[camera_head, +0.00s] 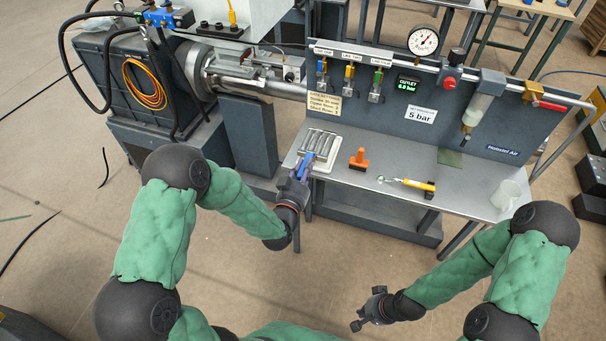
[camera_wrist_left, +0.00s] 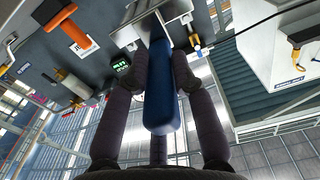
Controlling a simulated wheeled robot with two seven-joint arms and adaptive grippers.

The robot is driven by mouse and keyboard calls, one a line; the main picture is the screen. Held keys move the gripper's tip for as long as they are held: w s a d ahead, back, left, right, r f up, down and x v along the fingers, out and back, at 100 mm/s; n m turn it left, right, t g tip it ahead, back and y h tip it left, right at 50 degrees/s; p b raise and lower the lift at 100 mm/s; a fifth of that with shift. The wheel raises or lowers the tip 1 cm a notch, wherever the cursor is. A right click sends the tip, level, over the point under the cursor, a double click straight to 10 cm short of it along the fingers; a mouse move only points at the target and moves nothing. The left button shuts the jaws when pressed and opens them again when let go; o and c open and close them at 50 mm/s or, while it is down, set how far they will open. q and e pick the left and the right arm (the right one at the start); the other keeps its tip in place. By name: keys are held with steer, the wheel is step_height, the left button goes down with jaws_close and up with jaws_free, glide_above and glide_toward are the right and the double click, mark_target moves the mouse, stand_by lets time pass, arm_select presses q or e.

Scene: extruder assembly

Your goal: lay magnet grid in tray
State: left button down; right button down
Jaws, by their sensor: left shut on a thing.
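The magnet grid (camera_head: 319,140), several silver bars side by side, is at the white tray (camera_head: 328,167) on the left end of the bench. I cannot tell whether the bars rest on the tray or hang just above it. My left gripper (camera_head: 301,172) is at the tray's front edge, shut on a blue handle that seems to belong to the grid. In the left wrist view the blue handle (camera_wrist_left: 160,95) runs between the fingers toward a pale metal edge. My right gripper (camera_head: 368,308) is open and empty, low in front of the bench.
An orange scraper-like tool (camera_head: 359,160) stands right of the tray. A yellow-handled tool (camera_head: 412,185) and a clear cup (camera_head: 507,194) are further right on the bench (camera_head: 460,190). A panel with gauge and valves rises behind. The extruder (camera_head: 245,70) stands left.

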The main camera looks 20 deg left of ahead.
arm_select(q)
steer(key=shift+a, duration=0.15)
steer(key=shift+b, duration=0.3)
steer(key=shift+w+f, duration=0.2)
steer(key=w+f+b, duration=0.3)
steer(key=f+b, duration=0.2)
steer(key=b, duration=0.2)
steer(key=shift+w+f, duration=0.35)
steer(key=shift+f+b, duration=0.4)
steer(key=shift+b, duration=0.25)
stand_by(0.7)
